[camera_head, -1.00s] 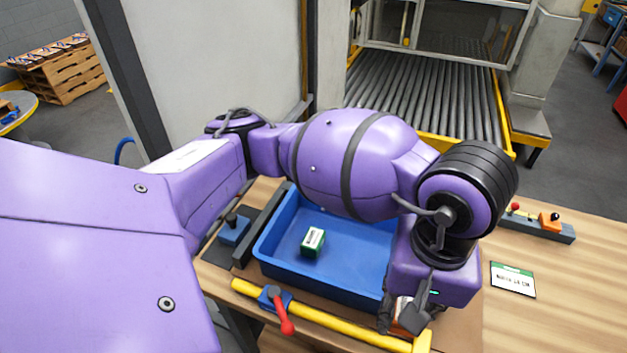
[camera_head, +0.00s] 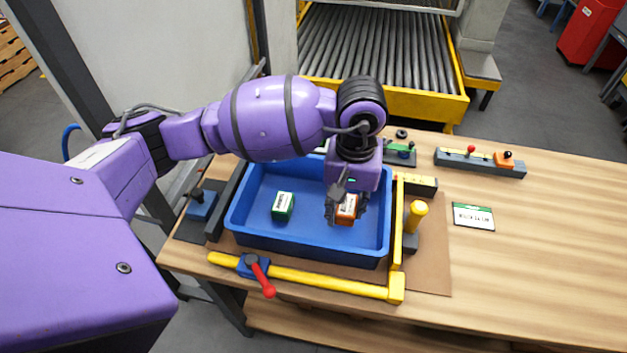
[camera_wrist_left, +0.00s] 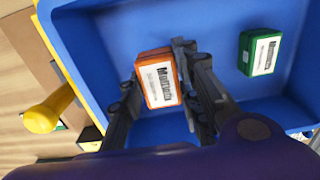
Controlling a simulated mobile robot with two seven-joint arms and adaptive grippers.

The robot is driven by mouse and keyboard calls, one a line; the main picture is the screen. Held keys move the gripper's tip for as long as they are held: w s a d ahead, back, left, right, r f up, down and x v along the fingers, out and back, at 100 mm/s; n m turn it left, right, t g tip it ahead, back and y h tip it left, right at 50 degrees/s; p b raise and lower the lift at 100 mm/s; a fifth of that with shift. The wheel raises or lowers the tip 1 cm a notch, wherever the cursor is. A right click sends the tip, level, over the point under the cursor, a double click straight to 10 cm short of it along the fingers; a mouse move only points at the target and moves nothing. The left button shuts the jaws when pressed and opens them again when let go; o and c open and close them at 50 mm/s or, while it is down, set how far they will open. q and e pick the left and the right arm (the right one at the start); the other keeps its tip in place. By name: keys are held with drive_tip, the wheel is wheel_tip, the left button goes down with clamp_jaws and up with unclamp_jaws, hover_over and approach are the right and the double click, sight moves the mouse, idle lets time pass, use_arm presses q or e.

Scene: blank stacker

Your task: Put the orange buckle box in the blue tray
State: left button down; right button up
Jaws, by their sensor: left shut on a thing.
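The orange buckle box (camera_head: 347,208), with a white label, is between the fingers of my left gripper (camera_head: 345,212), which is shut on it. In the left wrist view the box (camera_wrist_left: 157,78) shows between the two dark fingers (camera_wrist_left: 155,85), with the tray floor behind it. The blue tray (camera_head: 300,238) lies on the table, and the box is over its right part, inside the walls as seen from above. I cannot tell whether the box touches the tray floor. My right gripper is not in view.
A green box (camera_head: 283,206) with a white label is in the tray's left part. A yellow bar with a red-handled clamp (camera_head: 262,277) runs along the tray's front. A yellow knob post (camera_head: 415,216) stands to the right. The table's right side is mostly clear.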

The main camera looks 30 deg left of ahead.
sight(347, 209)
use_arm(q)
drive_tip(key=shift+w+a+f, duration=0.1)
drive_tip(key=shift+w+f, duration=0.2)
drive_tip(key=shift+w, duration=0.1)
drive_tip(key=shift+w+a+f, duration=0.1)
drive_tip(key=shift+f, duration=0.95)
drive_tip(key=shift+w+f, duration=0.1)
drive_tip(key=shift+f, duration=0.9)
drive_tip(key=c, duration=1.3)
unclamp_jaws()
drive_tip(key=shift+r, duration=0.1)
drive_tip(key=shift+w+r, duration=0.1)
drive_tip(key=shift+r, duration=0.5)
wheel_tip(347, 209, up, 11)
drive_tip(key=shift+r, duration=0.1)
